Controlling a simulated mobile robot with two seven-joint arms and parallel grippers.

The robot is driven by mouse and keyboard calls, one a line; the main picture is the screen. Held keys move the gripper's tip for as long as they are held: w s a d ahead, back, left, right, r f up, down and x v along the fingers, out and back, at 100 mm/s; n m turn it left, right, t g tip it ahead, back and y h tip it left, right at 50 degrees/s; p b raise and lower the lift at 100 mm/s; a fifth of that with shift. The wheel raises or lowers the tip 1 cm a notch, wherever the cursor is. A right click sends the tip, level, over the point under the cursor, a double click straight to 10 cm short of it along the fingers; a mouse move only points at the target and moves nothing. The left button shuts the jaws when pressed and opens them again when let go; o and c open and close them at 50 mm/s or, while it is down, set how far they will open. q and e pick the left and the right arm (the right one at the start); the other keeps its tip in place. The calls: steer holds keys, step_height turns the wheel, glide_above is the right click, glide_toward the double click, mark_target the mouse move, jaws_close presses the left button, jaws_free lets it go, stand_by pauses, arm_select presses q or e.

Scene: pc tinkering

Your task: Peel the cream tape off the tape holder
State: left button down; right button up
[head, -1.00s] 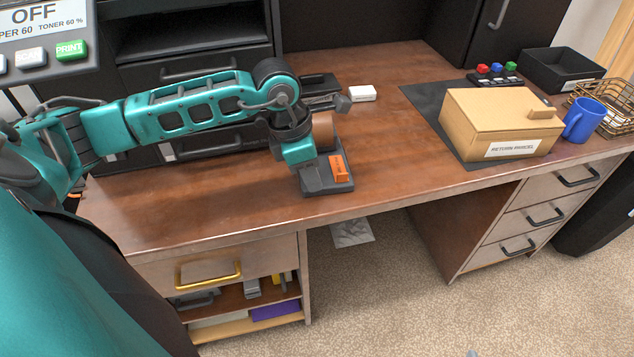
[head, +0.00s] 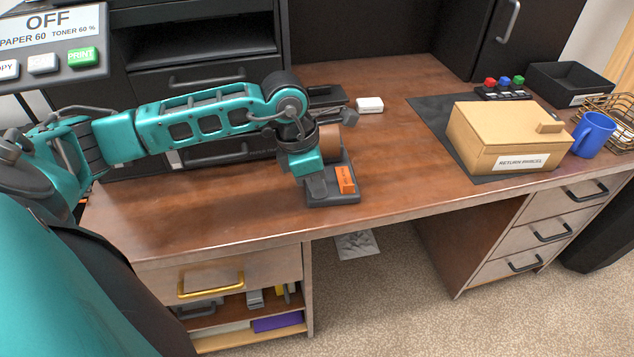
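The tape holder (head: 338,193) is a dark grey block with an orange label, standing on the desk near its front edge, left of centre. A tan-brown roll (head: 329,142), apparently the tape, shows at its back, partly hidden by my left arm. My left gripper (head: 316,184) points down over the left side of the holder, in front of the roll. Its fingers are hard to separate from the dark holder, so their opening and any contact with the tape are unclear. No loose strip of tape shows. My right gripper is out of view.
A cardboard parcel box (head: 509,137) sits on a dark mat (head: 430,110) to the right, beside a blue mug (head: 593,135) and a wire basket (head: 619,146). A small white box (head: 369,105) lies behind the holder. The desk between holder and parcel is clear.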

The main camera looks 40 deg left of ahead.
arm_select(q)
steer(key=shift+s+d+r+p, duration=0.1)
steer(key=shift+s+r+p, duration=0.05)
steer(key=shift+r+p, duration=0.3)
stand_by(0.6)
steer(key=shift+s+d+r+p, duration=0.15)
steer(key=shift+r+p, duration=0.25)
steer(key=shift+r, duration=0.25)
steer(key=shift+s+d+r+p, duration=0.1)
steer(key=shift+r+p, duration=0.25)
steer(key=shift+r, duration=0.3)
stand_by(0.3)
step_height(320, 180, up, 5)
steer(key=p, duration=0.3)
stand_by(0.3)
